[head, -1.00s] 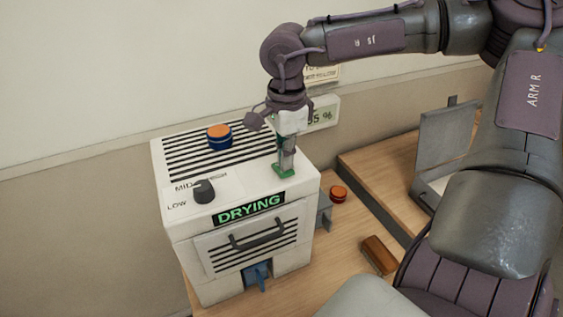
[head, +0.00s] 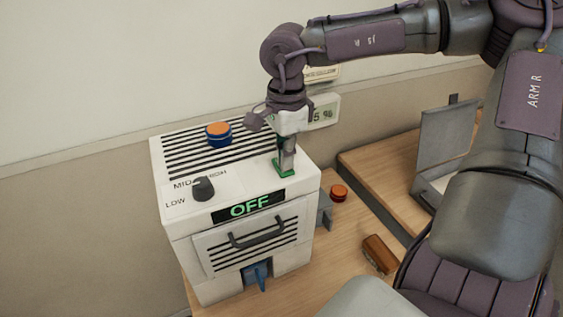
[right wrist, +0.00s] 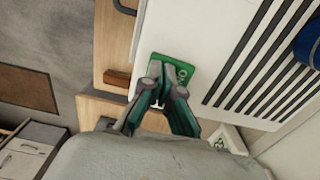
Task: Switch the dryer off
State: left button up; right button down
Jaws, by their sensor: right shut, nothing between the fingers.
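The white dryer (head: 183,232) stands on a wooden table, with a vented top and a front drawer. Its front display (head: 249,205) reads OFF in green letters. A green switch (head: 283,171) sits on the right of its top; it also shows as a green plate with lettering in the right wrist view (right wrist: 181,68). My right gripper (head: 287,172) points down at the switch with its fingertips together and empty; they look to be at or just above it. The fingers cover part of the switch. My left gripper is not in view.
A black knob (head: 203,189) marked LOW and MID and a blue-and-orange round item (head: 219,134) are on the dryer top. A red-orange button (head: 339,192) stands right of the dryer. A brown block (head: 379,254) lies on the table.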

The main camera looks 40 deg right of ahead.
jog(key=shift+r+p, duration=1.8)
jog(key=shift+r, duration=1.6)
